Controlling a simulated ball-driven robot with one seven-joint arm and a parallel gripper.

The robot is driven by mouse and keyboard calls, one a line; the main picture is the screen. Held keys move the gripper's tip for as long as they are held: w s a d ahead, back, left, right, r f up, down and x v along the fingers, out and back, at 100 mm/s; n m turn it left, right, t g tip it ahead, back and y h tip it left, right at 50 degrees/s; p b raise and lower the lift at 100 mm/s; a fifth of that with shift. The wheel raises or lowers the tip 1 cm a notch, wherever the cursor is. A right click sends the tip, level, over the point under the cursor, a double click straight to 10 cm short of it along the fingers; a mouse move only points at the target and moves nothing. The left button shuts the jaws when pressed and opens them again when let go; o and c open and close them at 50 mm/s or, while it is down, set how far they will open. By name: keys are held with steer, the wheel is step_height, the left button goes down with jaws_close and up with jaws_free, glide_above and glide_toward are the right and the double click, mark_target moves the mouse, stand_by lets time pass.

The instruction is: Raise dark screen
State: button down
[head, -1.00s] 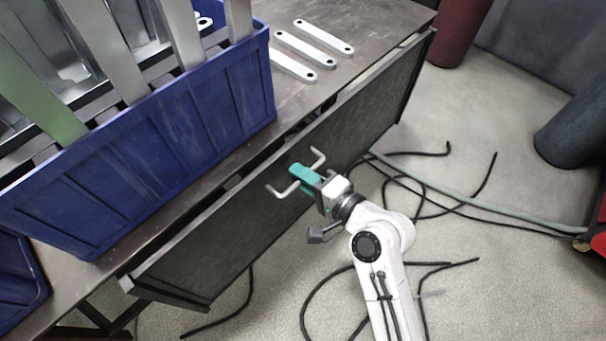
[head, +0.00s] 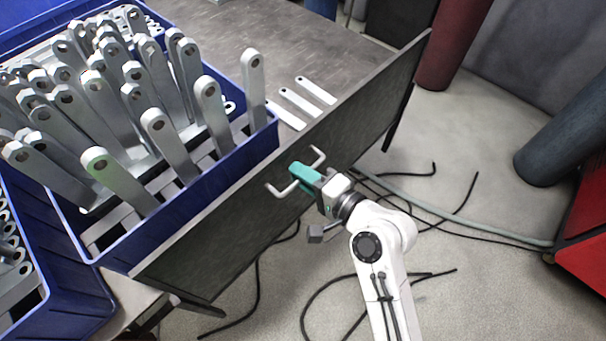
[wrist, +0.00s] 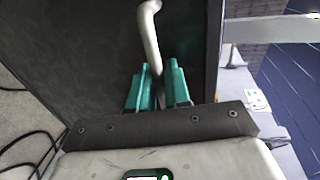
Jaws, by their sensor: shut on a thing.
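The dark screen (head: 345,125) is a long dark panel along the table's front edge in the head view. It stands tilted, and its top edge rises above the tabletop, hiding part of it. A grey bent handle (head: 281,190) sticks out from the middle of its face. My gripper (head: 302,177), with teal fingers, is shut on the handle's bar. In the wrist view the fingers (wrist: 158,88) close around the metal handle (wrist: 149,32), with the dark screen (wrist: 85,45) behind it.
A blue crate (head: 232,154) full of galvanized brackets stands on the table (head: 330,52) behind the screen. Several loose flat brackets (head: 299,104) lie right of it. Black cables (head: 330,288) cross the floor. A red cylinder (head: 453,45) and a dark cylinder (head: 560,140) stand at right.

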step_height(320, 180, up, 17)
steer(key=p, duration=1.3)
steer(key=shift+p, duration=0.35)
steer(key=shift+w+r, duration=0.1)
steer(key=shift+r, duration=0.1)
steer(key=c, duration=1.3)
jaws_free()
steer(key=shift+f, duration=0.1)
steer(key=b+v, duration=0.2)
steer(key=v, duration=0.9)
steer(key=shift+f, duration=0.15)
